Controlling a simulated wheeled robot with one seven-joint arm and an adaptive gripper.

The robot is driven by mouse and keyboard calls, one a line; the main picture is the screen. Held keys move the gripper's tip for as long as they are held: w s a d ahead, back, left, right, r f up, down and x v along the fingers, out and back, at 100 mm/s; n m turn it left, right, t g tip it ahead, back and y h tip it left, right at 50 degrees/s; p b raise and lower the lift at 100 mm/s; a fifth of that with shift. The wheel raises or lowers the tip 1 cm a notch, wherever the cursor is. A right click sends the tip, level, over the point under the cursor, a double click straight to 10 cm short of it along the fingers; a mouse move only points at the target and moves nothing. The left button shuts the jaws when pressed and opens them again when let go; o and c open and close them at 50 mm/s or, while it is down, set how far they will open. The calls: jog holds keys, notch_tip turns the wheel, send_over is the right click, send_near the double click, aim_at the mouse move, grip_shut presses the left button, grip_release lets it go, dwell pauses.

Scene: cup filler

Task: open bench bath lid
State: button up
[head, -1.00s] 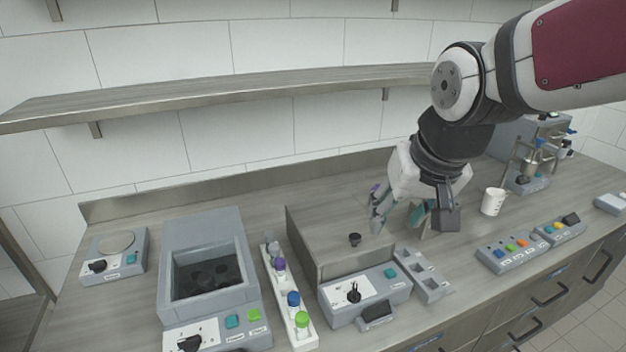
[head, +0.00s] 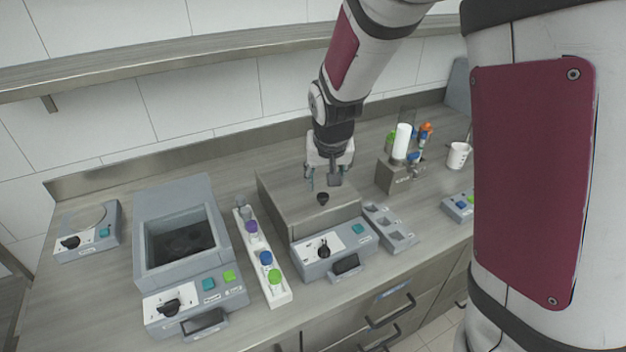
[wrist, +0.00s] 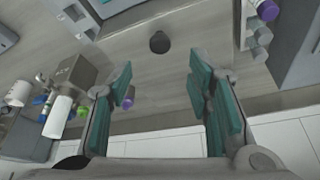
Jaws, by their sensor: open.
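The bench bath (head: 330,247) stands at the centre of the bench, with a dial and a teal button on its front panel. Its lid (head: 290,206) is a grey box-like cover with a black knob (head: 323,198) on top; it sits down on the bath. My gripper (head: 322,182) points down above the rear part of the lid, behind the knob in the head view. In the wrist view its teal fingers (wrist: 163,85) are spread and empty. The knob also shows in the wrist view (wrist: 160,42), ahead of the fingertips and roughly centred between them, not touched.
A white rack (head: 262,258) with coloured-cap tubes stands left of the bath, beside an open grey bath (head: 180,275). A grey block with wells (head: 388,228) is close on the right. A holder with bottles (head: 400,178) stands behind it. A shelf (head: 150,68) runs along the wall.

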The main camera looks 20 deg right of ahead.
aim_at(323, 196)
jog(key=x, duration=0.8)
jog(key=shift+d+f, duration=0.1)
jog(key=shift+f, duration=0.1)
grip_shut()
